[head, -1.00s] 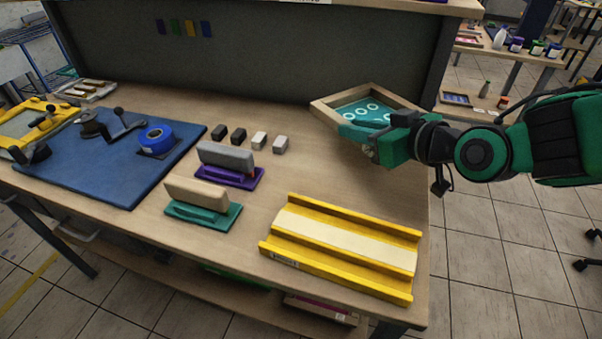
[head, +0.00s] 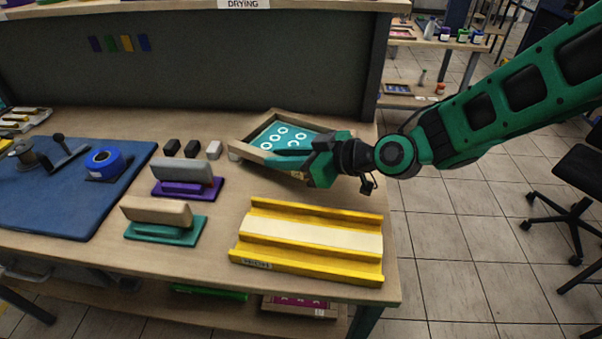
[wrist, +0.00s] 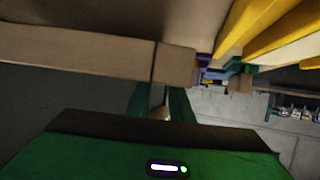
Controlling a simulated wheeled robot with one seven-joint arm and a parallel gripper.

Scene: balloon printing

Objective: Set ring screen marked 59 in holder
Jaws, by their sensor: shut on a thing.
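The ring screen (head: 271,136) is a wooden frame with teal mesh and several white rings. It is at the back right of the workbench in the head view, tilted. No number is readable on it. My gripper (head: 303,160) is shut on the near side of its frame. In the wrist view, the wooden frame bar (wrist: 90,52) runs across close in front of my gripper (wrist: 162,105). The gripper's fingers partly hide the frame's right side. I cannot clearly tell whether the frame touches the bench.
A yellow channelled rack (head: 310,240) lies at the bench's front right. Squeegees on purple (head: 188,188) and teal (head: 165,230) bases stand left of it. Small blocks (head: 192,149) sit left of the screen. A blue mat (head: 60,190) with a tape roll (head: 104,162) lies farther left.

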